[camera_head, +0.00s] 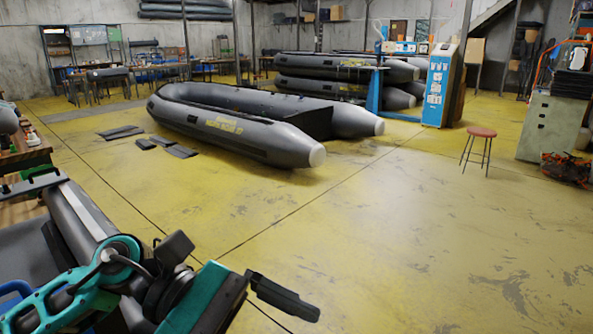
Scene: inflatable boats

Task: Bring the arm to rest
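My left arm, teal and dark grey, comes in from the lower left. My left gripper (229,272) is over the lower left of the view. Its two dark fingers stand wide apart, and nothing shows between them. A grey inflatable tube or boat part lies behind and beside the arm at the left edge, partly hidden by it. My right gripper is not in view.
A grey inflatable boat (225,128) lies on the yellow floor (400,240), with dark flat boards (180,151) beside it. A red stool (481,133), a blue display stand (438,88) and a cabinet (550,125) stand to the right. The front right floor is clear.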

